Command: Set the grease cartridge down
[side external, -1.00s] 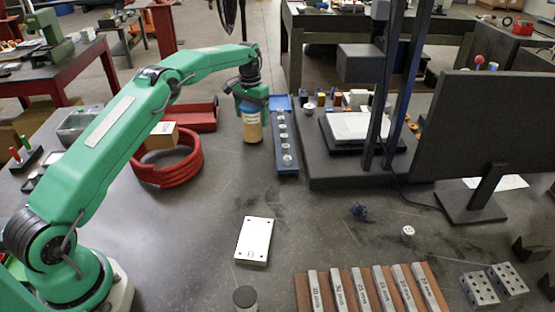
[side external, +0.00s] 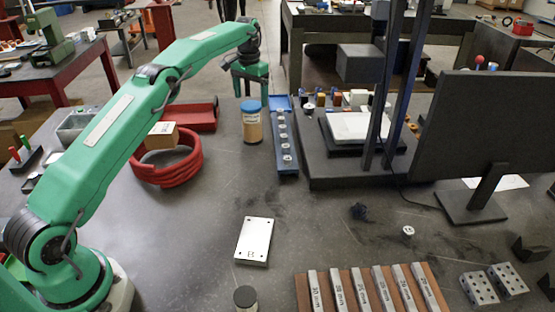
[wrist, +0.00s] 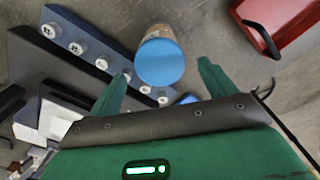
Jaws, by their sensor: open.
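The grease cartridge (side external: 252,126), tan with a blue cap, stands upright on the table, left of the dark blue rail of round pieces. In the wrist view its blue cap (wrist: 159,63) sits beyond and between the fingertips. My gripper (side external: 251,90) is open above the cartridge, clear of its cap. Its two green fingers show in the wrist view (wrist: 164,70), spread apart with nothing between them.
The blue rail (side external: 284,145) stands close on the cartridge's right. A white plate (side external: 254,241) lies in front, with bare table between.

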